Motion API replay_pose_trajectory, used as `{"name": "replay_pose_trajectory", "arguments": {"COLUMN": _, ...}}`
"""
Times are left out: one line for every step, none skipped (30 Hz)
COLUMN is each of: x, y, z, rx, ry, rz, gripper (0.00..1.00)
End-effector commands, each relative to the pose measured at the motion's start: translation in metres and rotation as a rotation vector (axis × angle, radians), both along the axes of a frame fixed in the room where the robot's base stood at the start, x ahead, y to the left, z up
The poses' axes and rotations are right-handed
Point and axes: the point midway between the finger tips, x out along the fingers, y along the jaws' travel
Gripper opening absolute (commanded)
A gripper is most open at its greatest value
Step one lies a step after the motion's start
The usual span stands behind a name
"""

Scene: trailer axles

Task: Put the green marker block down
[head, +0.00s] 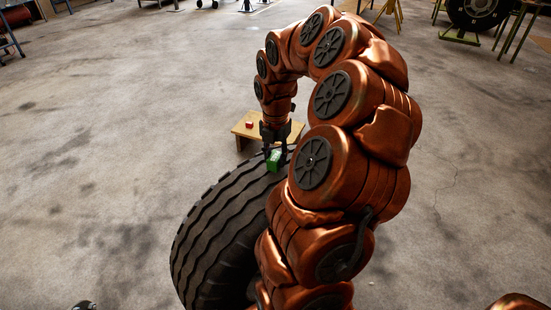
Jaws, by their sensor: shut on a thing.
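The green marker block (273,161) shows in the head view, at the end of my copper-coloured arm. My gripper (275,152) points down and is shut on the green block. The block appears at the top edge of a large black tyre (222,235) in the picture. I cannot tell whether it touches the tyre. Part of the gripper's fingers is hidden behind the block.
A low wooden table (245,131) with a small red block (249,125) on it stands just behind the gripper. Stands and a wheel (478,12) are at the far right. The concrete floor to the left is mostly clear.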

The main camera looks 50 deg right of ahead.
Motion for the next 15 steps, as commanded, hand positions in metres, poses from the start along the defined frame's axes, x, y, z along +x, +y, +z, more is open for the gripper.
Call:
{"name": "replay_pose_trajectory", "arguments": {"x": -0.001, "y": 0.000, "z": -0.006, "rx": 0.001, "ry": 0.002, "rz": -0.001, "gripper": 0.00}}
{"name": "replay_pose_trajectory", "arguments": {"x": -0.001, "y": 0.000, "z": -0.009, "rx": 0.001, "ry": 0.003, "rz": -0.001, "gripper": 0.00}}
{"name": "replay_pose_trajectory", "arguments": {"x": -0.001, "y": 0.000, "z": -0.011, "rx": 0.001, "ry": 0.002, "rz": -0.002, "gripper": 0.00}}
{"name": "replay_pose_trajectory", "arguments": {"x": -0.001, "y": 0.000, "z": -0.013, "rx": 0.001, "ry": 0.002, "rz": -0.002, "gripper": 0.00}}
{"name": "replay_pose_trajectory", "arguments": {"x": -0.001, "y": -0.001, "z": -0.013, "rx": 0.001, "ry": 0.001, "rz": -0.002, "gripper": 0.00}}
{"name": "replay_pose_trajectory", "arguments": {"x": 0.000, "y": -0.001, "z": -0.013, "rx": 0.000, "ry": 0.000, "rz": -0.002, "gripper": 0.00}}
{"name": "replay_pose_trajectory", "arguments": {"x": 0.000, "y": -0.001, "z": -0.013, "rx": 0.000, "ry": 0.000, "rz": -0.001, "gripper": 0.00}}
{"name": "replay_pose_trajectory", "arguments": {"x": 0.000, "y": -0.001, "z": -0.013, "rx": 0.000, "ry": 0.000, "rz": -0.002, "gripper": 0.00}}
{"name": "replay_pose_trajectory", "arguments": {"x": 0.000, "y": -0.001, "z": -0.013, "rx": 0.000, "ry": 0.000, "rz": -0.001, "gripper": 0.00}}
{"name": "replay_pose_trajectory", "arguments": {"x": 0.000, "y": -0.001, "z": -0.013, "rx": 0.000, "ry": 0.000, "rz": -0.001, "gripper": 0.00}}
{"name": "replay_pose_trajectory", "arguments": {"x": 0.000, "y": -0.001, "z": -0.013, "rx": 0.000, "ry": 0.000, "rz": -0.001, "gripper": 0.00}}
{"name": "replay_pose_trajectory", "arguments": {"x": 0.000, "y": 0.000, "z": -0.014, "rx": 0.000, "ry": 0.000, "rz": -0.001, "gripper": 0.00}}
{"name": "replay_pose_trajectory", "arguments": {"x": 0.000, "y": 0.000, "z": -0.014, "rx": 0.000, "ry": 0.000, "rz": -0.001, "gripper": 0.00}}
{"name": "replay_pose_trajectory", "arguments": {"x": 0.000, "y": 0.000, "z": -0.015, "rx": 0.000, "ry": 0.000, "rz": -0.001, "gripper": 0.00}}
{"name": "replay_pose_trajectory", "arguments": {"x": 0.000, "y": 0.000, "z": -0.016, "rx": 0.000, "ry": 0.000, "rz": -0.001, "gripper": 0.00}}
